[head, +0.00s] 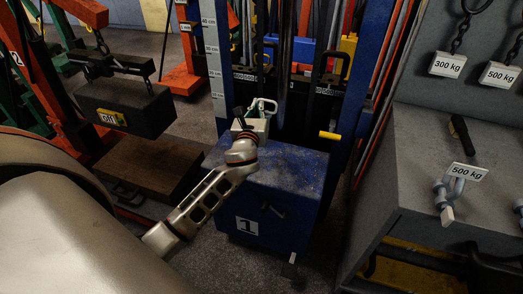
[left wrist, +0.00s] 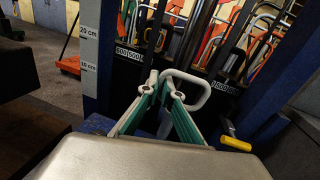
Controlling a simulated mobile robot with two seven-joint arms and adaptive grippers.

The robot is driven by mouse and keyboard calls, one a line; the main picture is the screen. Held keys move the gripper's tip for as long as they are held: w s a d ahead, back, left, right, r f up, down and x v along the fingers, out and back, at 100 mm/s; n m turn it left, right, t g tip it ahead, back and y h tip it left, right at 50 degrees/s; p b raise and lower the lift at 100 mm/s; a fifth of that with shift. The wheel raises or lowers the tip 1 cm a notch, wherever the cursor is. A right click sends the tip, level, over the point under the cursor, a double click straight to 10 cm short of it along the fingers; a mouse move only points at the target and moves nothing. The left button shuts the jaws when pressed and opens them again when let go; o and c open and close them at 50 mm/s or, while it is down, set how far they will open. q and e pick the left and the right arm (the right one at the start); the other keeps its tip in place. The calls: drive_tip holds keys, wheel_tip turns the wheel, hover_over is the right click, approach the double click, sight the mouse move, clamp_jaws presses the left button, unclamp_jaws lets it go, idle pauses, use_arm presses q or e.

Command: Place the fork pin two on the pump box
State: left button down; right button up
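The pump box is the blue box (head: 270,185) marked 1, in the middle of the head view. My left arm reaches over it from the left, with the left gripper (head: 262,106) above its back part. In the left wrist view the teal-padded fingers of this gripper (left wrist: 164,86) stand apart with a gap between the tips. A pale grey loop (left wrist: 206,88), which looks like a fork pin, shows at and behind the tips. I cannot tell whether it touches them. A grey-blue piece (left wrist: 166,122) shows between the fingers, partly hidden. My right gripper is not in view.
A yellow handle (head: 329,135) juts out beside the blue upright. A dark block (head: 125,105) hangs on chains at left.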

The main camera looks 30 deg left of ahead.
use_arm(q)
wheel_tip(320, 180, down, 16)
drive_tip(key=b, duration=0.7)
drive_tip(key=shift+r, duration=0.2)
drive_tip(key=shift+f, duration=0.15)
drive_tip(key=c, duration=2.7)
unclamp_jaws()
drive_tip(key=shift+f, duration=0.1)
drive_tip(key=o, duration=0.5)
drive_tip(key=shift+c, duration=0.2)
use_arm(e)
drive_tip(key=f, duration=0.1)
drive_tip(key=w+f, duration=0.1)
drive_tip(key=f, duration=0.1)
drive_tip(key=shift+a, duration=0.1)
